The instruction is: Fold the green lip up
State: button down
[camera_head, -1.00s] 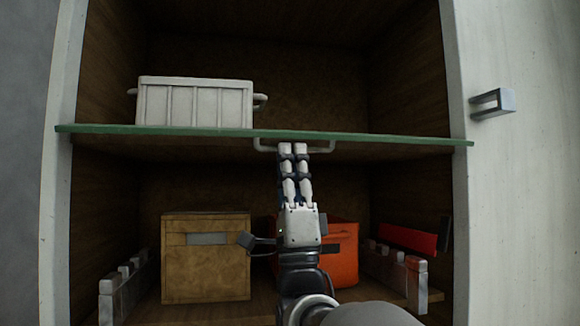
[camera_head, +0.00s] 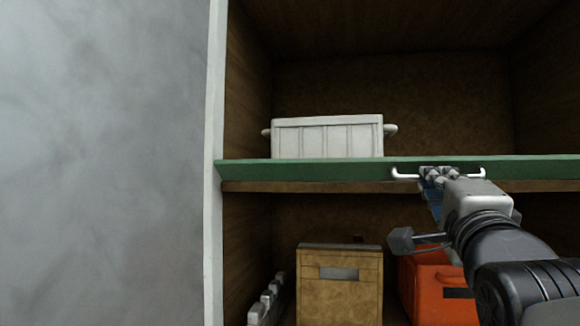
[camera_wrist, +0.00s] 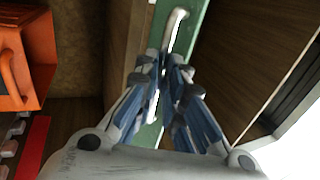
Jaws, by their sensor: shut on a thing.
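The green lip (camera_head: 310,171) runs along the front of the upper shelf as a narrow band, its green face turned towards me and tilted. A pale bar handle (camera_head: 403,175) is fixed on it. My gripper (camera_head: 438,174) is shut on the handle, with the arm coming from the lower right. In the wrist view my gripper's fingers (camera_wrist: 169,68) close around the handle (camera_wrist: 178,22), against the green lip (camera_wrist: 193,38). The fingers hide the middle of the handle. The lip's right end is partly behind the arm or out of frame.
A white ribbed crate (camera_head: 327,137) stands on the upper shelf just behind the lip. Below are a tan wooden box (camera_head: 340,290) and an orange box (camera_head: 425,285), partly behind my arm. The cabinet's white left edge (camera_head: 214,220) is close by; space above the shelf is free.

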aim_at(433, 157)
notch_tip(433, 157, up, 3)
jog(key=g+y+p, duration=0.1)
jog(key=g+p, duration=0.2)
jog(key=p, duration=0.8)
jog(key=g+p, duration=0.1)
jog(key=p, duration=0.5)
jog(key=r+g+p, duration=0.1)
jog(key=p, duration=0.5)
jog(key=shift+w+r+y+p, duration=0.1)
jog(key=shift+w+y+p, duration=0.2)
jog(key=g+p, duration=0.1)
jog(key=p, duration=0.2)
jog(key=w+g+p, duration=0.1)
jog(key=p, duration=0.2)
jog(key=g+p, duration=0.2)
jog(key=p, duration=0.2)
jog(key=shift+w+d+r+y, duration=0.15)
jog(key=shift+d+r+y, duration=0.15)
jog(key=shift+y, duration=0.1)
jog(key=shift+w+r+g+y+b, duration=0.2)
jog(key=shift+g+y+b, duration=0.1)
jog(key=shift+g, duration=0.7)
